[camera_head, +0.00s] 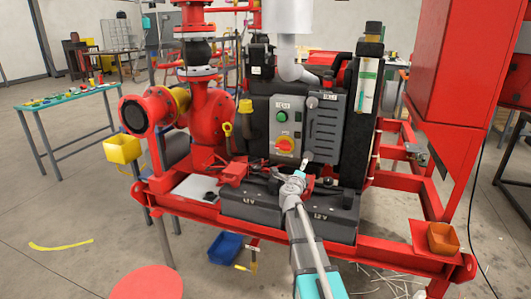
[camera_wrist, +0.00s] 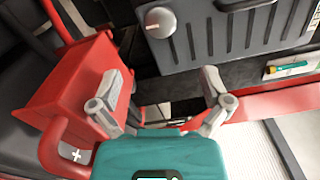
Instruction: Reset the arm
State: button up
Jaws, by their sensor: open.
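My arm reaches up from the bottom of the head view to the front of the red pump skid (camera_head: 390,258). My gripper (camera_head: 298,176) is over the black batteries (camera_head: 252,204), below the grey control box (camera_head: 285,125). In the wrist view my gripper (camera_wrist: 162,92) has its two grey fingers spread wide, with nothing between them. A red box-shaped part (camera_wrist: 75,88) with a white plus mark below it is close to the left finger. A grey ribbed panel (camera_wrist: 240,35) with a round knob (camera_wrist: 159,21) lies beyond the fingertips.
The control box has a green button (camera_head: 282,117) and a red-yellow rotary switch (camera_head: 285,145). A yellow bin (camera_head: 122,149) hangs at the skid's left and an orange bin (camera_head: 442,238) sits at its right corner. A blue bin (camera_head: 226,247) is below the frame. Floor at left is mostly clear.

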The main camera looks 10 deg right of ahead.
jog(key=shift+a+r+n, duration=0.1)
jog(key=shift+a+n, duration=0.3)
jog(key=shift+a, duration=0.1)
jog(key=s+a+f+n+g+y, duration=0.1)
jog(key=s+a+f+n+y, duration=0.3)
jog(key=a+n+y, duration=0.5)
jog(key=s+a+f+n+g+y, duration=0.1)
jog(key=s+a+f+n+y, duration=0.3)
jog(key=a+n, duration=0.7)
jog(key=s+a+f+n+g+h, duration=0.1)
jog(key=s+f+n+g, duration=0.3)
jog(key=s, duration=0.5)
jog(key=s+a+f+n+g, duration=0.1)
jog(key=s+f+n+g, duration=0.1)
jog(key=s+f+g, duration=0.65)
jog(key=s+d+r+h+p, duration=0.1)
jog(key=s+d+r+h, duration=0.15)
jog(key=s, duration=0.35)
notch_tip(320, 180, up, 18)
jog(key=p, duration=1.7)
jog(key=shift+n+p, duration=0.4)
jog(key=shift+s+a+g+y, duration=0.1)
jog(key=shift+g+y, duration=0.15)
